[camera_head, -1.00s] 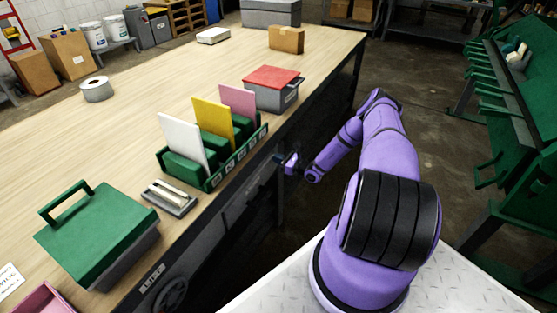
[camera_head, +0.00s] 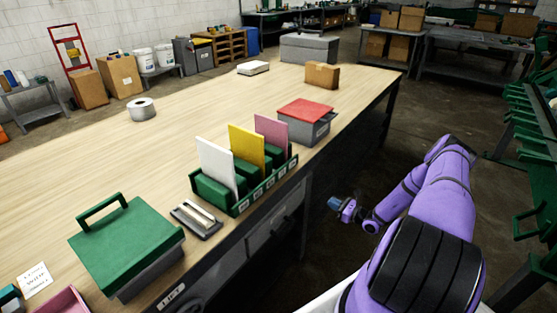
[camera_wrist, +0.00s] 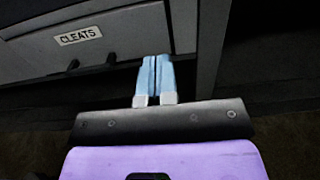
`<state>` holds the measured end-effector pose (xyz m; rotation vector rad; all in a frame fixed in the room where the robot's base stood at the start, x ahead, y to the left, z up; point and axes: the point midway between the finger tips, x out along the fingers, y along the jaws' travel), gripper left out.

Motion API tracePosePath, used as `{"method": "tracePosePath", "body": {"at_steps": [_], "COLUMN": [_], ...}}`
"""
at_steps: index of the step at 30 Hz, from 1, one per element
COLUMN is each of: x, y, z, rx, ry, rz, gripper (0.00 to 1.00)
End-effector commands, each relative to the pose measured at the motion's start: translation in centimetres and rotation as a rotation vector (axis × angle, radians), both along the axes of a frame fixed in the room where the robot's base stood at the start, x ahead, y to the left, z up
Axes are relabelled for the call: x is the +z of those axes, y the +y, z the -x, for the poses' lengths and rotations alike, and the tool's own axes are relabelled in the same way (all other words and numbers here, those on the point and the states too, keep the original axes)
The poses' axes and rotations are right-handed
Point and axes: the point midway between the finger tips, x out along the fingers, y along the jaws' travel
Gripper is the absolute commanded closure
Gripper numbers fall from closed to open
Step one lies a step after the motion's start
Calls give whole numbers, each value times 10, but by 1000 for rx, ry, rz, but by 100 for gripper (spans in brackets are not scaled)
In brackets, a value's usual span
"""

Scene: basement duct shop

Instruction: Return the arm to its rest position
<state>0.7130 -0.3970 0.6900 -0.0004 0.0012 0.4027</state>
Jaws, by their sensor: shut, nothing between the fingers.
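My purple arm is bent out over the floor to the right of the long workbench (camera_head: 160,150), clear of its top. My gripper (camera_head: 335,203) is at the arm's far end, low beside the bench's front side and below the top's edge. In the wrist view my gripper (camera_wrist: 154,78) shows two pale blue fingers side by side, shut with nothing between them. Behind them is a grey drawer front with a label reading CLEATS (camera_wrist: 80,36).
Green shelving (camera_head: 535,150) stands at right. Floor between is open.

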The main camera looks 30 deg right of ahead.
Motion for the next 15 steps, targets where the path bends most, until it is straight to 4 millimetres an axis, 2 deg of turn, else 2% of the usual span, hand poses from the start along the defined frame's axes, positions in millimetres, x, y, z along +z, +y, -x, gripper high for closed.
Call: {"method": "tracePosePath", "body": {"at_steps": [5, 8, 11, 15], "x": [1, 10, 33, 80], "y": [0, 1, 6, 19], "z": [0, -4, -13, -29], "rx": [2, 29, 94, 234], "ry": [0, -3, -8, -16], "rz": [2, 22, 69, 170], "gripper": [100, 100, 100, 100]}}
